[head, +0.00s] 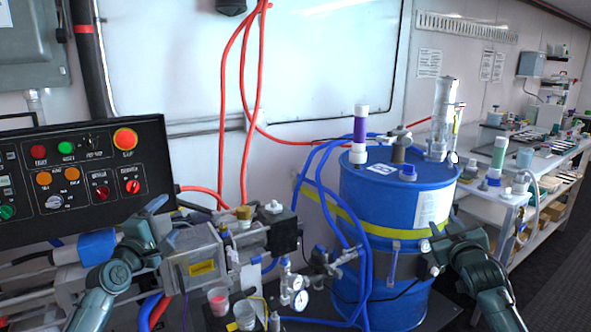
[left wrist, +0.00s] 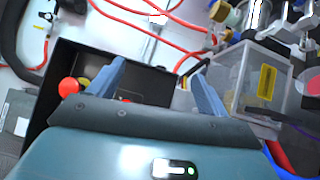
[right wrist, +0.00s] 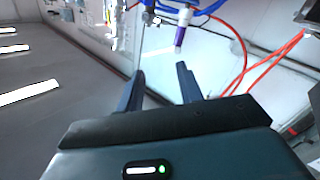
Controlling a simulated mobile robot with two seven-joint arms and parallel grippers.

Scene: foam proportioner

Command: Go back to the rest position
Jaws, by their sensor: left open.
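My left gripper (head: 163,222) is in front of the black control panel's lower right corner in the head view. In the left wrist view its two fingers (left wrist: 158,78) stand wide apart with nothing between them. My right gripper (head: 440,238) is at the right side of the blue drum (head: 372,215), overlapping its edge in the head view; I cannot tell whether they touch. In the right wrist view its fingers (right wrist: 160,78) are apart and empty.
The control panel (head: 85,165) with coloured buttons is at the left. A pump unit with gauges (head: 296,290) and two cups (head: 218,300) sits between the grippers. Red and blue hoses (head: 318,160) hang near the drum. A white shelf bench (head: 535,190) stands at the right, beside open floor.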

